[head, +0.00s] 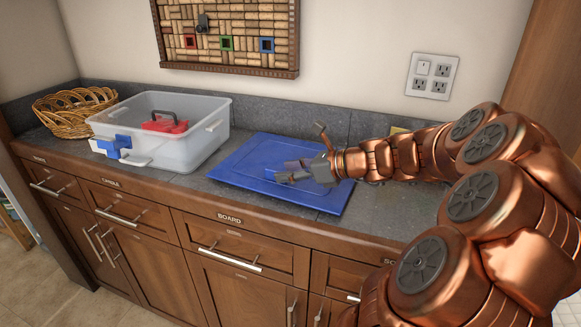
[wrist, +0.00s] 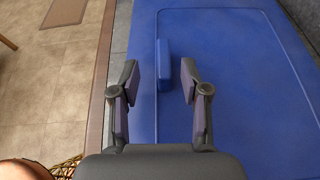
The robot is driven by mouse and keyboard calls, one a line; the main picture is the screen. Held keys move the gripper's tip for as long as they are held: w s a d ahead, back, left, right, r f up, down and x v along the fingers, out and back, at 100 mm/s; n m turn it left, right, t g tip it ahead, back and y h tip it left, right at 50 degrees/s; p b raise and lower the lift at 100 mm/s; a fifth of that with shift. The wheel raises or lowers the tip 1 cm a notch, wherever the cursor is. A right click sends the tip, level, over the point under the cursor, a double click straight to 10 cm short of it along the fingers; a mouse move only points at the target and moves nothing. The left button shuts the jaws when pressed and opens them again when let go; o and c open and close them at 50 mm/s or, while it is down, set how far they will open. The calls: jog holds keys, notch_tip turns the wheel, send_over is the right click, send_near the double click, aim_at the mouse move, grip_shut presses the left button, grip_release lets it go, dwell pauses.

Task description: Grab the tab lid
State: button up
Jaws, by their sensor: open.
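The tab lid (head: 240,158) is a flat blue panel lying on the grey counter. It fills much of the wrist view (wrist: 235,60), where its raised blue tab (wrist: 164,62) shows near the left edge. My gripper (head: 284,170) is over the lid in the head view, its fingers pointing left. In the wrist view my gripper (wrist: 158,75) is open, with one finger on each side of the tab's near part. Gaps show between the tab and both fingers.
A clear plastic box (head: 205,125) with blue and white latches stands left of the lid, with a red item (head: 165,126) inside. A wicker basket (head: 75,112) is further left. The wall is behind; the counter's front edge is close to the lid.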

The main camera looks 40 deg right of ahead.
aim_at(276, 169)
jog(key=shift+d+x, duration=0.2)
jog(key=shift+x, duration=1.95)
grip_shut()
